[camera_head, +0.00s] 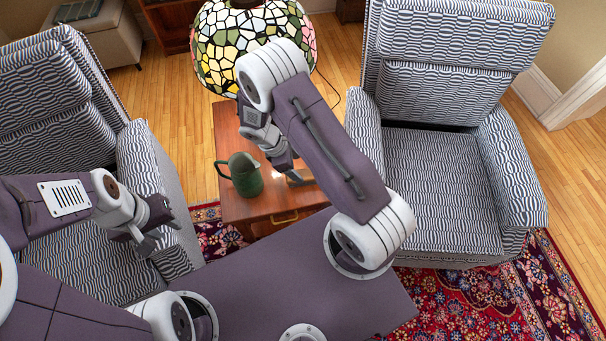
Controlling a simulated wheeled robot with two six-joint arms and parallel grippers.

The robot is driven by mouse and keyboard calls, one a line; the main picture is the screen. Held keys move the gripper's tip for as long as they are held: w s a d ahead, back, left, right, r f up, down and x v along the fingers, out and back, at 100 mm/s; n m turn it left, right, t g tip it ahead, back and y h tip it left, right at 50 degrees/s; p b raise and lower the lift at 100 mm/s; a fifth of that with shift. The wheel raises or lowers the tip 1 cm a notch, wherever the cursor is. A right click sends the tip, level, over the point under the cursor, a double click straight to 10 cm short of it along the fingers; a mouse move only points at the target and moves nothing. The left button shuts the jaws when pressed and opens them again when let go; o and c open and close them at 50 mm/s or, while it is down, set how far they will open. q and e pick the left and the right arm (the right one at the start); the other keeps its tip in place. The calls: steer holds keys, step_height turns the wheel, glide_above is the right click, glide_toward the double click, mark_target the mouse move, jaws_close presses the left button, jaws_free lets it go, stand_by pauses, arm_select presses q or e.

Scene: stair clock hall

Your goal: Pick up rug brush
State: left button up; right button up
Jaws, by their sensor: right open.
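A small brown object, which may be the rug brush (301,177), lies on the wooden side table (240,205), right of the green jug. My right arm hides part of it, so I cannot make out its full shape. My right gripper (287,166) is open, pointing down over the table just beside this object. I cannot tell whether they touch. My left gripper (162,232) is over the seat of the left armchair, away from the table, and its jaw gap is unclear.
A dark green jug (243,174) stands on the table close to my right gripper. A stained-glass lamp (235,45) stands at the back. Striped armchairs flank the table, left (50,105) and right (440,185). A patterned red rug (470,300) lies on the wooden floor.

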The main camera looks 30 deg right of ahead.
mark_target(307, 174)
steer(key=x, duration=0.4)
steer(key=shift+w+d+b, duration=0.1)
steer(key=shift+w+b, duration=0.2)
steer(key=shift+b, duration=0.1)
steer(key=shift+s+d+f, duration=0.1)
steer(key=shift+s+f, duration=0.05)
steer(key=shift+f, duration=0.1)
steer(key=b+x, duration=0.1)
steer(key=x, duration=0.4)
arm_select(q)
steer(key=shift+w+d+f, duration=0.1)
steer(key=shift+w+f, duration=0.05)
steer(key=shift+f, duration=0.35)
steer(key=shift+w+d+f, duration=0.1)
steer(key=shift+f, duration=0.35)
arm_select(e)
steer(key=shift+r, duration=0.15)
